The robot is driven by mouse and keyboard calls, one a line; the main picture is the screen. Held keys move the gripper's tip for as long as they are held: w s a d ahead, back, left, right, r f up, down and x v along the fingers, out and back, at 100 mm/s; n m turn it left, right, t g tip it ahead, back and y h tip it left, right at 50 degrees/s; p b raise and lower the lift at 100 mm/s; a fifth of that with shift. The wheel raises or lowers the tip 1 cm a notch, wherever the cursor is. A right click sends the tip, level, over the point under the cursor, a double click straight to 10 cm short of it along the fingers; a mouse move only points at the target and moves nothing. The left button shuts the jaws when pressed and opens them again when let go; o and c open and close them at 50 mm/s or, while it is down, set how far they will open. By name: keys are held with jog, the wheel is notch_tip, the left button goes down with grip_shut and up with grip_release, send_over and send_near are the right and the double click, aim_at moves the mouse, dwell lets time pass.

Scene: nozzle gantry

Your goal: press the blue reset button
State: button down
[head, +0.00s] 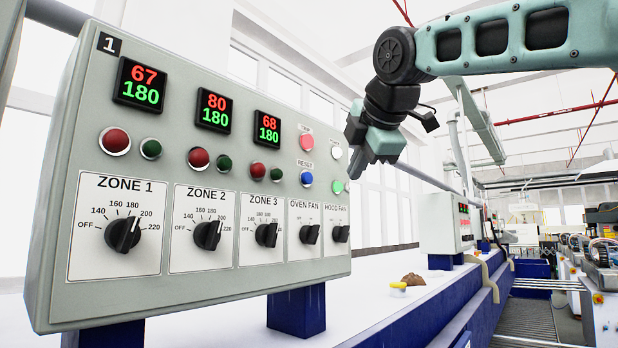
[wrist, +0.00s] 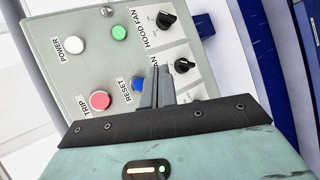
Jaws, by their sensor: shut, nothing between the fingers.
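The blue reset button (head: 306,178) is on the grey control panel (head: 230,290), under the label RESET and below the pink TRIP button (head: 306,142). In the wrist view the blue button (wrist: 138,84) shows just left of my fingertips, partly close to the finger edge. My gripper (head: 372,150) is shut and empty, in front of the panel's right end in the head view. Its closed fingers show in the wrist view (wrist: 156,88) between the blue button and the OVEN FAN knob. I cannot tell how far the tips are from the panel face.
The green button (head: 338,187) and white POWER button (head: 336,152) sit right of the blue one. The OVEN FAN knob (head: 309,234) and HOOD FAN knob (head: 341,233) are below. A yellow item (head: 398,289) and a brown lump (head: 412,279) lie on the white surface.

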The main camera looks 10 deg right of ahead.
jog(key=w+a+p, duration=0.2)
jog(key=w+a, duration=0.2)
jog(key=w, duration=0.2)
jog(key=shift+a+p, duration=0.25)
jog(key=shift+p, duration=0.15)
jog(key=shift+w, duration=0.2)
dwell(1.6)
jog(key=shift+w+a+p, duration=0.2)
jog(key=shift+a+p, duration=0.05)
jog(key=shift+p, duration=0.1)
jog(key=shift+w+a+p, duration=0.25)
jog(key=shift+w+p, duration=0.1)
jog(key=shift+w, duration=0.05)
dwell(0.7)
jog(key=shift+s, duration=0.1)
jog(key=shift+s+d+b, duration=0.35)
jog(key=shift+s+d, duration=0.15)
jog(key=shift+s, duration=0.15)
jog(key=shift+s+d+b, duration=0.45)
jog(key=shift+s+d, duration=0.3)
jog(key=shift+s, duration=0.25)
jog(key=shift+s+d+b, duration=0.4)
jog(key=shift+s+d, duration=0.35)
jog(key=shift+s, duration=0.25)
